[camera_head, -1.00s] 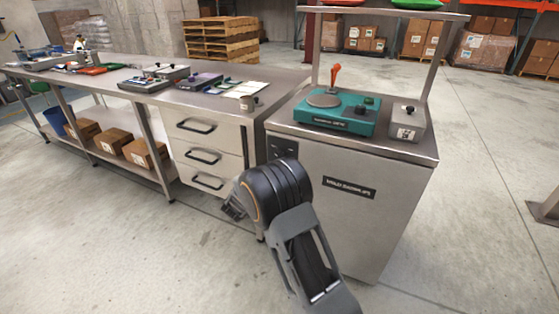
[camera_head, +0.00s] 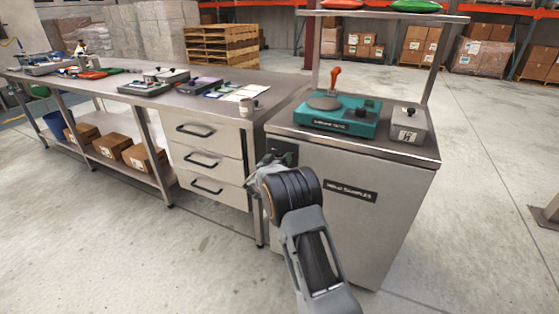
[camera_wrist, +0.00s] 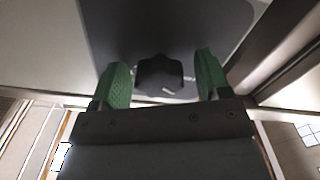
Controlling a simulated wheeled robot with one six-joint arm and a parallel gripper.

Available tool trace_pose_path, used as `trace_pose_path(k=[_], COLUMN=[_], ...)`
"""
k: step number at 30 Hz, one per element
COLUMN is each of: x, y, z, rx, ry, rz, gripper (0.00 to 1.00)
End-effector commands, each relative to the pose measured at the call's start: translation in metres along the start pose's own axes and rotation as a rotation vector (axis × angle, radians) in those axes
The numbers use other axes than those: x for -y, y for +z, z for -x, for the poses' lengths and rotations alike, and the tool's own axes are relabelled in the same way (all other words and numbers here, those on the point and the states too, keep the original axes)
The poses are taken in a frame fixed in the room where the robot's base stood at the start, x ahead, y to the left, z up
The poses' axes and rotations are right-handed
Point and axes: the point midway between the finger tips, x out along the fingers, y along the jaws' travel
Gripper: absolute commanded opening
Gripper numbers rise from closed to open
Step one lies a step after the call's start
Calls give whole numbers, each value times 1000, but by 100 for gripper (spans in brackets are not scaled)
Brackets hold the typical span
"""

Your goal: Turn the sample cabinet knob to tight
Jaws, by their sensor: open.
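The sample cabinet (camera_head: 350,235) is a grey metal box with a dark label on its front. A dark plate (camera_head: 289,147) sits at the upper left of that front. In the wrist view a black knob (camera_wrist: 160,75) stands on the dark plate (camera_wrist: 110,30), with a small pale mark beside its lower edge. My gripper (camera_wrist: 162,78) is open, with one green-padded finger on each side of the knob and visible gaps to it. In the head view my gripper (camera_head: 274,158) is in front of the plate and hides the knob. The knob's setting is not readable.
A teal device (camera_head: 337,115) with an orange handle and a grey box (camera_head: 410,122) stand on the cabinet top, under a raised shelf. A drawer unit (camera_head: 210,150) under the long workbench stands close to the left. The floor in front is clear.

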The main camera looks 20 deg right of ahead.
Motion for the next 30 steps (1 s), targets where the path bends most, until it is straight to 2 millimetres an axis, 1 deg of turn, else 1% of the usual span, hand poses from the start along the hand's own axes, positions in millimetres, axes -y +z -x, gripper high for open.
trace_pose_path(k=[5,20,26,30], x=[0,0,1,1], y=[0,0,0,0], z=[0,1,1,1], rx=[0,0,0,-1], ry=[0,-1,-1,-1], rz=[0,0,-15,-66], gripper=[69,21,21,21])
